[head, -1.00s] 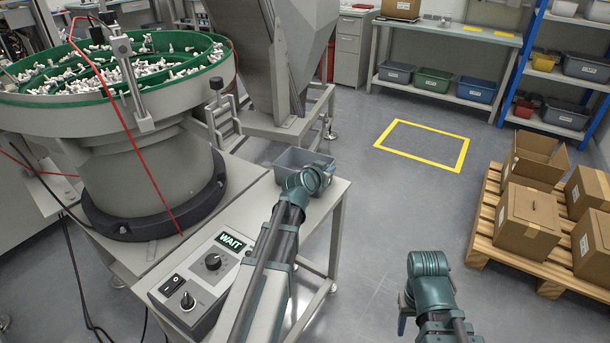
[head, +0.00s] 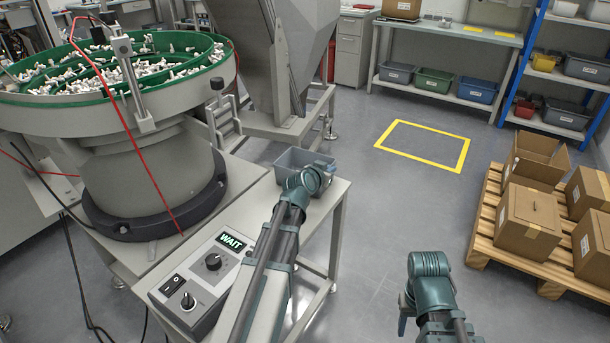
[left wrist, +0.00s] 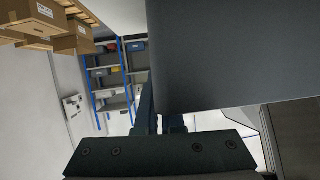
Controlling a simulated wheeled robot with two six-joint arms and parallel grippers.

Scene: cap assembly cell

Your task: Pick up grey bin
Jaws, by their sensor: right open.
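My left gripper (head: 329,168) is at the bin's right side in the head view, partly hidden by my own wrist. In the left wrist view the bin's dark wall (left wrist: 235,60) fills the upper right, close against the left gripper's fingers (left wrist: 163,122). Whether they are closed on the wall or rim is not clear. My right gripper (head: 403,315) hangs open over the floor, apart from the table, mostly hidden by its wrist.
A control box (head: 205,275) showing WAIT sits on the table (head: 325,212). The green-rimmed bowl feeder (head: 150,150) stands to the left. A pallet (head: 500,245) with cardboard boxes is at right. The floor around the yellow square (head: 425,145) is clear.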

